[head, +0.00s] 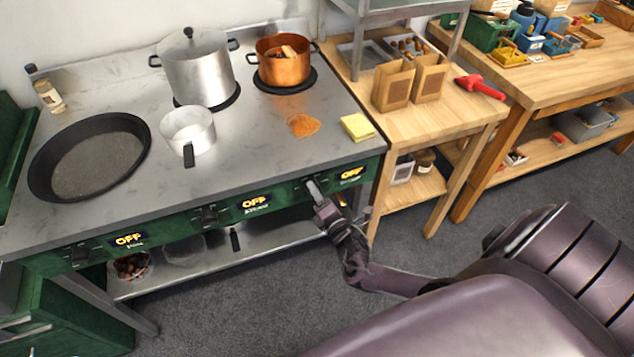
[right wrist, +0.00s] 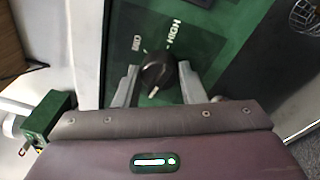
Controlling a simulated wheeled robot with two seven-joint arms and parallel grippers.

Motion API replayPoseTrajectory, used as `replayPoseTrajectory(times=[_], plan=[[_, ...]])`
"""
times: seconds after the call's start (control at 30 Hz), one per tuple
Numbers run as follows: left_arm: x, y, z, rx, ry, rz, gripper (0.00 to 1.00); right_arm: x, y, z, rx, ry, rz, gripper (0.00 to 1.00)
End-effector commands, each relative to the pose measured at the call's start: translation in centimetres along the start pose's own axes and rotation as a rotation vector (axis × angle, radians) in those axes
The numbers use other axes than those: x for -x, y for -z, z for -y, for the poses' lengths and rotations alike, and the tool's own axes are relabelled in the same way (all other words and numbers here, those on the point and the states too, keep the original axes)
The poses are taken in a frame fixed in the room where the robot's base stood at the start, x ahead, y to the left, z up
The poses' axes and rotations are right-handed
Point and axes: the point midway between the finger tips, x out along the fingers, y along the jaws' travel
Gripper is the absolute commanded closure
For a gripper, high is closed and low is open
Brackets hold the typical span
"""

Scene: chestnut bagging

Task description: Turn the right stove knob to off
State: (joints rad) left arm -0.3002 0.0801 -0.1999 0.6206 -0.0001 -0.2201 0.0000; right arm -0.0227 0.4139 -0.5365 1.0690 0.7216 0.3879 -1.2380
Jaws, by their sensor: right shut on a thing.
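The steel stove (head: 235,165) has a green front panel with knobs and lit displays. The right display (head: 350,173), the middle display (head: 254,202) and the left display (head: 128,240) all read OFF. My right gripper (head: 315,190) is at the right end of the panel and hides the right knob in the head view. In the right wrist view the dark round right knob (right wrist: 157,72) sits between the two fingers, and the gripper is shut on it. Its white mark points toward the bottom of that view. My left gripper is not in view.
On the stove stand a large pot (head: 197,68), a copper pot (head: 283,65), a small saucepan (head: 188,130) and a black pan (head: 90,158). A yellow sponge (head: 357,127) lies near the front right corner. A wooden table (head: 440,125) with paper bags stands right.

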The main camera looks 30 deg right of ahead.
Motion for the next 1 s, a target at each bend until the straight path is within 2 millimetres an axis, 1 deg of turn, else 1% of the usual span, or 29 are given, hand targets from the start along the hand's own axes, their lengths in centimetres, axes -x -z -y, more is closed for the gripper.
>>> replayPoseTrajectory(times=[0.03, 0.2, 0.4, 0.93, 0.97, 1.0], plan=[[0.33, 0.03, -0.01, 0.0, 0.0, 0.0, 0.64, 0.06, -0.02, -0.06, 0.032, 0.006, -0.005, 0.86], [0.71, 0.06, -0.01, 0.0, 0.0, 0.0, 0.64, 0.09, -0.01, -0.03, 0.122, 0.016, -0.01, 0.86], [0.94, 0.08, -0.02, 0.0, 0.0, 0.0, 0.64, 0.08, 0.03, 0.0, 0.182, 0.021, -0.015, 0.86], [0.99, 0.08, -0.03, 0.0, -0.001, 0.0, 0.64, 0.08, 0.04, 0.03, 0.206, 0.024, -0.016, 0.86], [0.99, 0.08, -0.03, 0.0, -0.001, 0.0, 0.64, 0.08, 0.04, 0.03, 0.206, 0.024, -0.016, 0.62], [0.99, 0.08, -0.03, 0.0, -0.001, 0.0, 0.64, 0.08, 0.04, 0.03, 0.206, 0.024, -0.016, 0.57]])
